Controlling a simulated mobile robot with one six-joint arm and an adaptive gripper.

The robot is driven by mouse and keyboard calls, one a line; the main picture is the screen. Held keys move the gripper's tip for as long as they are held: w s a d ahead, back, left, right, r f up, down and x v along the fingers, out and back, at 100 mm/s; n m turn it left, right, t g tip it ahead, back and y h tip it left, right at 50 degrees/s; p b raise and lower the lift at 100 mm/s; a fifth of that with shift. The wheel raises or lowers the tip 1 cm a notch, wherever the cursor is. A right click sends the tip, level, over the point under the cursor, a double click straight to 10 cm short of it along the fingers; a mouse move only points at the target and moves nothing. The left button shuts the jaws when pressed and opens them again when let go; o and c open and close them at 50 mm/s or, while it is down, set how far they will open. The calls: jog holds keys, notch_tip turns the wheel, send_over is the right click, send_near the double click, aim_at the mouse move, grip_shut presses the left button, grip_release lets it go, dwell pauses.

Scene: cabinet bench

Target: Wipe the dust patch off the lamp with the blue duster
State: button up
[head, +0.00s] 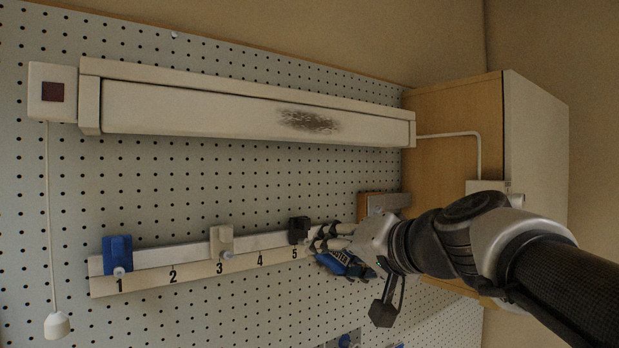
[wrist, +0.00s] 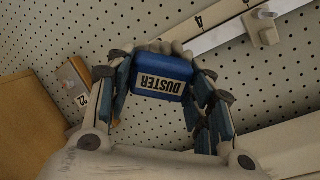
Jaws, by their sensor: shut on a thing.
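The lamp (head: 200,108) is a long pale bar fixed high on the pegboard in the head view. A dark brown dust patch (head: 309,121) lies on its front, right of the middle. My gripper (head: 325,243) is below the lamp, near the right end of the numbered rail. It is shut on the blue duster (head: 346,265), which is partly hidden by the fingers in the head view. In the wrist view the duster (wrist: 162,76) sits between the fingers with its DUSTER label showing upside down. The duster is well apart from the dust patch.
The numbered rail (head: 180,267) carries a blue block (head: 117,255), a beige block (head: 221,242) and a black block (head: 298,230). A pull cord (head: 49,220) hangs at left. A wooden cabinet (head: 452,130) stands at right. Bare pegboard (head: 200,185) lies between rail and lamp.

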aim_at(278, 116)
jog(key=s+a+r+t+y+p, duration=0.1)
jog(key=s+r, duration=0.2)
jog(key=r, duration=0.4)
jog(key=s+a+r+n+y+p, duration=0.1)
jog(key=s+r, duration=0.2)
jog(key=r, duration=0.4)
jog(key=s+a+r+t+y+p, duration=0.1)
jog(key=s+r, duration=0.2)
jog(key=r, duration=0.5)
jog(key=shift+p+x, duration=1.4)
jog(key=shift+x, duration=1.6)
jog(key=shift+x, duration=0.85)
jog(key=shift+w+d+r+b, duration=0.15)
jog(key=shift+w+d, duration=0.15)
jog(key=shift+d, duration=0.25)
jog(key=shift+w+d+f+b, duration=0.1)
jog(key=shift+w+d+b, duration=0.05)
jog(key=shift+w+d, duration=0.3)
jog(key=shift+w+d+r+b, duration=0.1)
jog(key=shift+w+d+b, duration=0.1)
jog(key=shift+d, duration=0.4)
